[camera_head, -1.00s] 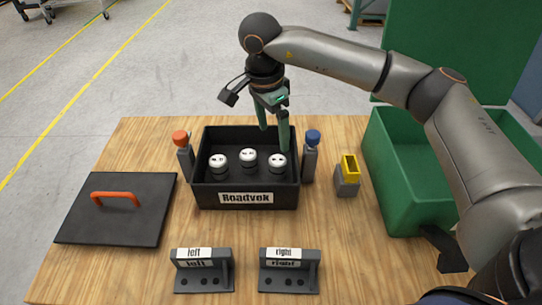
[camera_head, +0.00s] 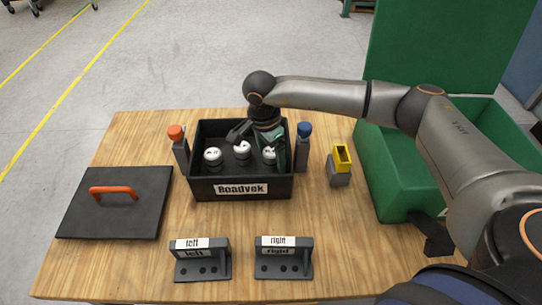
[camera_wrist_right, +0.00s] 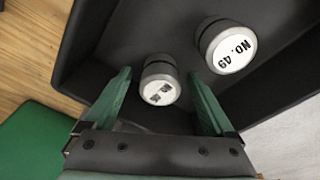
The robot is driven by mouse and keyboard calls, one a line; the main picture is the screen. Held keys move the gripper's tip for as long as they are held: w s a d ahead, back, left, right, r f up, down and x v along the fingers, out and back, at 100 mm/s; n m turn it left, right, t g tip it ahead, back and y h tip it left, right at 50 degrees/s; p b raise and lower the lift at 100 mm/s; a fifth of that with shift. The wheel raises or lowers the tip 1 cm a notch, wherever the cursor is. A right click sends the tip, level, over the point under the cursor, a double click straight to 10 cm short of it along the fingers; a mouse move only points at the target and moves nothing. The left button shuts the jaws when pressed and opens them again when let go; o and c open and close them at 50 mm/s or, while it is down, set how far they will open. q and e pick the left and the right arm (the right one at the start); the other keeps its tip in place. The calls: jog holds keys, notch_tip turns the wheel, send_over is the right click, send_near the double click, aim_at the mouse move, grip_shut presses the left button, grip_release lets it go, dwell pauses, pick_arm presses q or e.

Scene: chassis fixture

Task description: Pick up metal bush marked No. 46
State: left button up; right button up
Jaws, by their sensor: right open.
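Three metal bushes with white tops sit in the black box (camera_head: 243,188) marked Roadvek: a left one (camera_head: 212,156), a middle one (camera_head: 242,150) and a right one (camera_head: 269,155). My right gripper (camera_head: 276,160) is open and reaches down into the box at the right bush, partly covering it. In the right wrist view one bush (camera_wrist_right: 160,82) stands between the two open green fingers; its label is shaded and I cannot read it. Another bush (camera_wrist_right: 228,45), marked NO. 49, stands outside the fingers. My left gripper is not in view.
An orange-topped post (camera_head: 178,145) and a blue-topped post (camera_head: 303,145) flank the box. A black lid (camera_head: 115,215) with an orange handle lies left. Left and right brackets (camera_head: 203,262) (camera_head: 284,262) stand in front. A yellow-grey block (camera_head: 340,168) and green bin (camera_head: 385,190) are right.

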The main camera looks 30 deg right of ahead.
grip_shut()
dwell(0.7)
